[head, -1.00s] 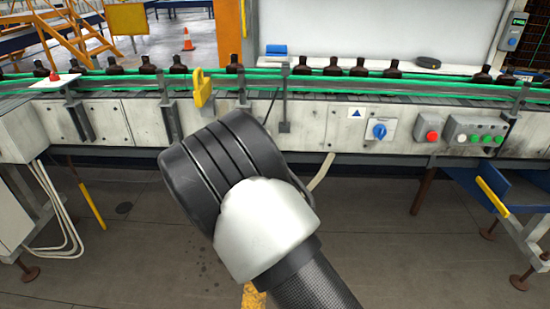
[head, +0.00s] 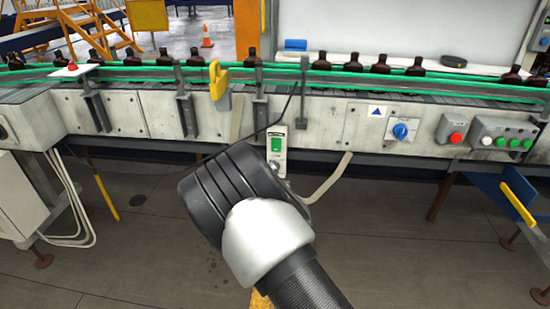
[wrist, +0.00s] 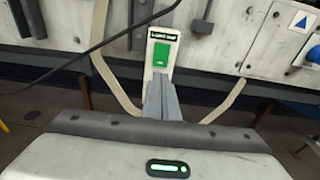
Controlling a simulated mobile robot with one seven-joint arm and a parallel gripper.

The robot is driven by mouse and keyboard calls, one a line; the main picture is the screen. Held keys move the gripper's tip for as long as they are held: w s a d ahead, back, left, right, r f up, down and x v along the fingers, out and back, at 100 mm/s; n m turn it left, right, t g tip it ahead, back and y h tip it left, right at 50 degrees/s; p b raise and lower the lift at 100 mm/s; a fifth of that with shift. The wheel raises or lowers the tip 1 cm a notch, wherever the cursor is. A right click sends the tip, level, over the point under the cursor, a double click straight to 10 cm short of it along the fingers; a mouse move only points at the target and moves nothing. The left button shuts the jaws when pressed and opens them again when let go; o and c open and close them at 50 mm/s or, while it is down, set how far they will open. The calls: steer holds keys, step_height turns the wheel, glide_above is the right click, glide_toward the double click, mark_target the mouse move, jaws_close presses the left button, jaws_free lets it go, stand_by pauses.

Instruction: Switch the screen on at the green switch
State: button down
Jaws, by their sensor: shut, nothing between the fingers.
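The green switch (head: 276,145) sits on a pale upright plate on the front of the conveyor, just above my arm's dark joint in the head view. In the wrist view the green switch (wrist: 163,58) is near the top middle, with a dark label above it. My gripper (wrist: 160,80) is shut and empty, its fingertips just below the green rocker in the picture. I cannot tell whether they touch the plate. In the head view my own arm hides the gripper. I do not make out a lit screen tied to the switch.
A blue rotary knob (head: 402,130), a red button (head: 456,137) and a green-and-white button box (head: 503,139) are to the right on the conveyor front. A yellow hook-shaped part (head: 217,80) is to the left. A black cable (head: 262,129) hangs near the switch. Amber bottles (head: 352,60) stand on the belt.

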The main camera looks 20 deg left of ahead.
mark_target(276, 150)
steer(key=b+x, duration=0.1)
steer(key=x, duration=0.6)
steer(key=shift+w+f+b, duration=0.15)
steer(key=shift+w+b, duration=0.1)
steer(key=shift+b, duration=0.1)
steer(key=shift+w+a, duration=0.15)
steer(key=shift+w, duration=0.3)
